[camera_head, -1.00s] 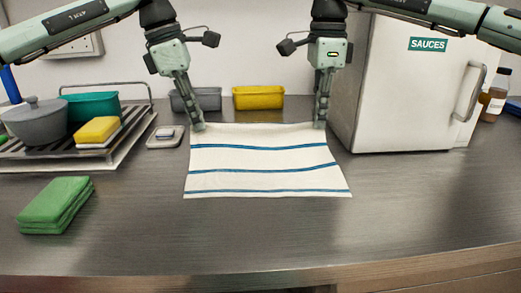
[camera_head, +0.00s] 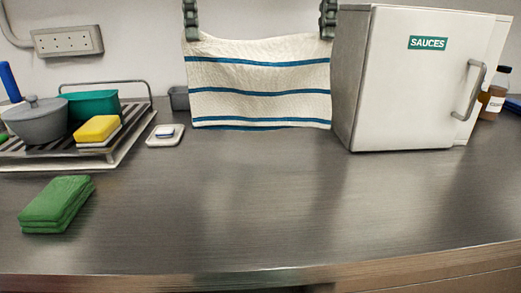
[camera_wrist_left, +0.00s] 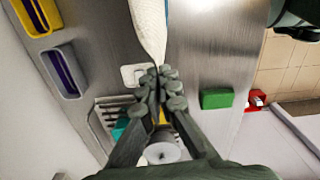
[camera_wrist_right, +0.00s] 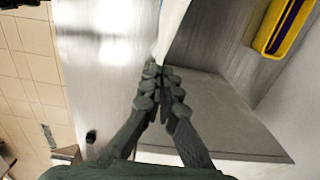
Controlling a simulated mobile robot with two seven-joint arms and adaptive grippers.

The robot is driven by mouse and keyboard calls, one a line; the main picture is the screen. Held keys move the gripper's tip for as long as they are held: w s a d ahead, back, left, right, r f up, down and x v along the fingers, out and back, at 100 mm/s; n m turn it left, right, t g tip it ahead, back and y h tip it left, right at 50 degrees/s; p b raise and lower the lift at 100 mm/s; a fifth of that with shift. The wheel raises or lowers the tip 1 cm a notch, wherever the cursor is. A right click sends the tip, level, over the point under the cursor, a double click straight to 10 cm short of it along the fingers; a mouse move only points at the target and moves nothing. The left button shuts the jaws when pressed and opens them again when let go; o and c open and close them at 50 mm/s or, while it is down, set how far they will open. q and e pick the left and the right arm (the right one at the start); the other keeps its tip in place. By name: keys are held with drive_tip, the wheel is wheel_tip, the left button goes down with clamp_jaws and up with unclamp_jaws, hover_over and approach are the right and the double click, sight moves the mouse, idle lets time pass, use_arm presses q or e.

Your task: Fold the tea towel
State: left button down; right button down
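The tea towel (camera_head: 258,85), off-white with blue stripes, hangs upright by its two top corners above the back of the counter. My left gripper (camera_head: 191,32) is shut on its top left corner. My right gripper (camera_head: 327,30) is shut on its top right corner. Only the fingertips show in the head view; the rest is above the frame. In the left wrist view the fingers (camera_wrist_left: 158,80) are closed with the towel edge (camera_wrist_left: 150,30) beyond them. In the right wrist view the fingers (camera_wrist_right: 160,75) pinch the towel (camera_wrist_right: 172,25).
A white box marked SAUCES (camera_head: 405,85) stands close to the right of the towel. On the left are a rack (camera_head: 130,140) with pots and a yellow sponge (camera_head: 97,129), a small dish (camera_head: 165,140) and a folded green cloth (camera_head: 56,205). The counter's middle (camera_head: 260,200) is clear.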

idle(0.7)
